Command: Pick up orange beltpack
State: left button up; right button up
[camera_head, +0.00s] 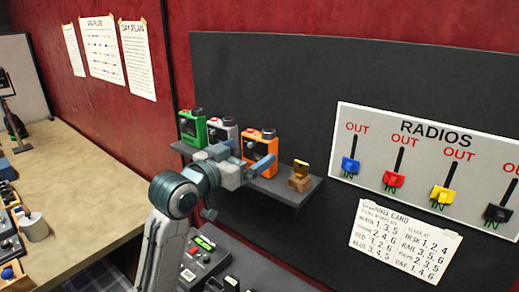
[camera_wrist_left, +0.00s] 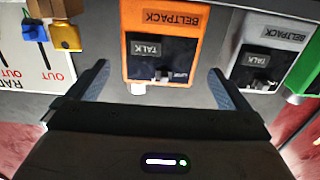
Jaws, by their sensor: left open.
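The orange beltpack (camera_head: 262,145) stands on a dark wall shelf (camera_head: 294,195), at the right end of a row of three beltpacks. In the left wrist view the orange beltpack (camera_wrist_left: 160,18) appears upside down, with its label and TALK button showing. My left gripper (camera_head: 246,160) is in front of it, open and empty. In the left wrist view its two blue fingers (camera_wrist_left: 161,85) spread to either side of the orange beltpack's edge. I cannot tell whether they touch it. My right gripper is not in view.
A grey beltpack (camera_head: 221,130) and a green beltpack (camera_head: 192,126) stand to the left on the shelf. A small brown block with a gold piece (camera_head: 300,178) sits to the right. A RADIOS panel (camera_head: 430,137) with coloured switches is on the wall.

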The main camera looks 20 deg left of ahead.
aim_at(264, 143)
pick_arm(q)
jog(key=shift+x, duration=1.05)
jog(key=p+x, duration=0.4)
jog(key=shift+w+d, duration=0.25)
jog(key=shift+w, duration=0.15)
jog(key=shift+w+f, duration=0.2)
jog(key=shift+s, duration=0.1)
jog(key=c, duration=1)
jog(key=shift+c, duration=0.6)
jog(key=shift+r, duration=0.15)
